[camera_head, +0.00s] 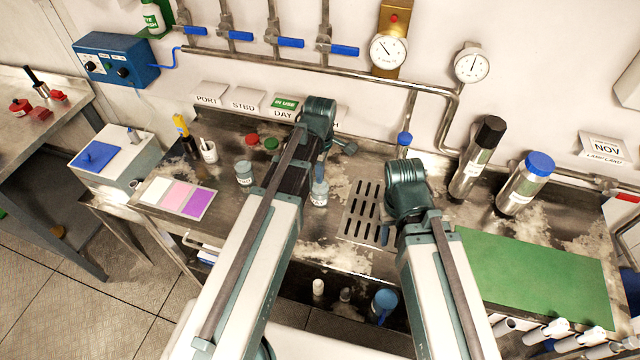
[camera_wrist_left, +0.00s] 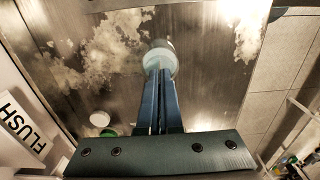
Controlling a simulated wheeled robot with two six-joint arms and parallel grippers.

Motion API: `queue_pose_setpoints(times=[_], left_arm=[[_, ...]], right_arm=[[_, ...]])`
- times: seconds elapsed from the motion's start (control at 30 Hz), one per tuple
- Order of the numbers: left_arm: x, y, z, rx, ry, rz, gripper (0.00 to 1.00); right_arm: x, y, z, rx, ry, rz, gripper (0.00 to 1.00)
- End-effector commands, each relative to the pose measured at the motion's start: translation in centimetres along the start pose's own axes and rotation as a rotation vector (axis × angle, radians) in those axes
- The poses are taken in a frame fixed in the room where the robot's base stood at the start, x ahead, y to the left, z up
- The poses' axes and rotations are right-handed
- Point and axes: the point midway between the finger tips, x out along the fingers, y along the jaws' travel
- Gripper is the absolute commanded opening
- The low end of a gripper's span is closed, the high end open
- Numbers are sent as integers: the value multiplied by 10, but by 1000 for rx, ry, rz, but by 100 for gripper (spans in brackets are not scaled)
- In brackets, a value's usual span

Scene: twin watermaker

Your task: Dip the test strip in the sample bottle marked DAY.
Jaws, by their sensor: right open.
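My left gripper (camera_wrist_left: 158,75) points down at a small pale sample bottle (camera_wrist_left: 160,52). Its two blue fingers lie close together with a thin slit between them, and their tips overlap the bottle's top. I cannot tell whether a test strip is between them. In the head view this bottle (camera_head: 319,194) stands just right of my left arm; its label is too small to read. A similar capped bottle (camera_head: 244,173) stands to the left. A white cup (camera_head: 208,151) holds a pale stick.
A colour chart (camera_head: 178,196) lies at the bench's left. Red (camera_head: 252,139) and green (camera_head: 271,143) caps lie behind the bottles. A slotted drain (camera_head: 366,212) and green mat (camera_head: 535,275) are to the right. Two metal cylinders (camera_head: 477,160) (camera_head: 524,185) stand at the back right.

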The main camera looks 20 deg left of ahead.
Motion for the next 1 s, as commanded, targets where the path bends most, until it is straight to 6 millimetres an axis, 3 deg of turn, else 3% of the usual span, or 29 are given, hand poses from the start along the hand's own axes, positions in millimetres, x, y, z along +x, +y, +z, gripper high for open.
queue_pose_setpoints(times=[0.47,1.0], left_arm=[[-4,0,0,0,0,0,0],[-40,0,0,0,0,0,0]], right_arm=[[-4,0,0,0,0,0,50],[-39,4,2,0,0,0,50]])
